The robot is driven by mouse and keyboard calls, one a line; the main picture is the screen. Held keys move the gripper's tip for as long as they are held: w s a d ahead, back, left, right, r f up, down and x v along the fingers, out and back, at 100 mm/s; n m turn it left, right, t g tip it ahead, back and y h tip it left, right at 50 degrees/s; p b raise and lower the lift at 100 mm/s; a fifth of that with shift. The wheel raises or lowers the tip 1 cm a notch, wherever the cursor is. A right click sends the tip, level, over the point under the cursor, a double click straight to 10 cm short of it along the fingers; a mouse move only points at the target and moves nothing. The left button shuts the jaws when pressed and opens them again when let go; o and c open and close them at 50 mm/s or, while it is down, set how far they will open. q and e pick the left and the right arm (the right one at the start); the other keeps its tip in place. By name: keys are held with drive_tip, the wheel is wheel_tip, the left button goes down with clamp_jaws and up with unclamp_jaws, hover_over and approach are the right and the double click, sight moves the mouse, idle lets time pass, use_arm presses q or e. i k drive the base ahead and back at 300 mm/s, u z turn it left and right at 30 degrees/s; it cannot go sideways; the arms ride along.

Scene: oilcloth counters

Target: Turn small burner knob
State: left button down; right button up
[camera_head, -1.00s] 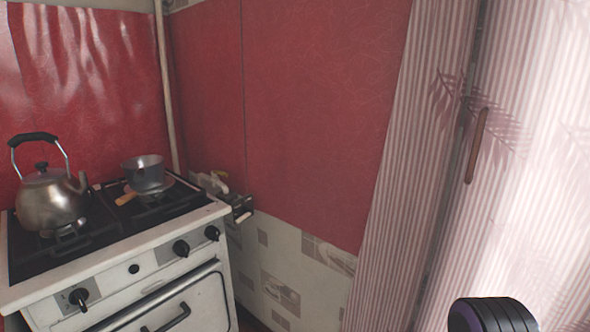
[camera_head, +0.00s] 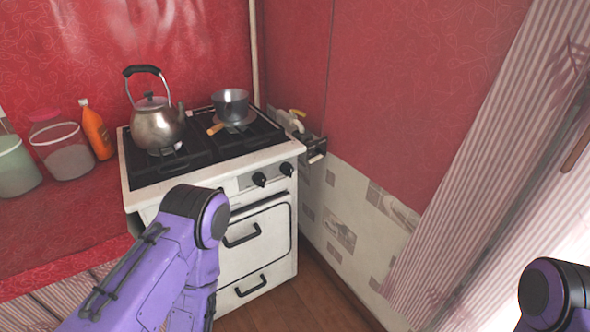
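The white stove (camera_head: 262,231) stands in the corner in the head view. Two black knobs show on its front panel: one (camera_head: 259,179) and another to its right (camera_head: 286,169). I cannot tell which of them belongs to the small burner. The left part of the panel is hidden behind my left arm. My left arm rises in front of the stove and my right arm shows at the lower right corner. Neither gripper is in view.
A steel kettle (camera_head: 158,127) and a small pot (camera_head: 231,105) with a wooden handle stand on the stove top. Jars and an orange bottle (camera_head: 97,131) stand on the red counter (camera_head: 60,235) at left. A wall and curtain are at right. Brown floor shows before the stove.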

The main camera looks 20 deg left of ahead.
sight(286, 168)
drive_tip(key=k, duration=0.5)
drive_tip(key=z, duration=1.1)
drive_tip(key=i, duration=1.05)
drive_tip(key=u, duration=1.1)
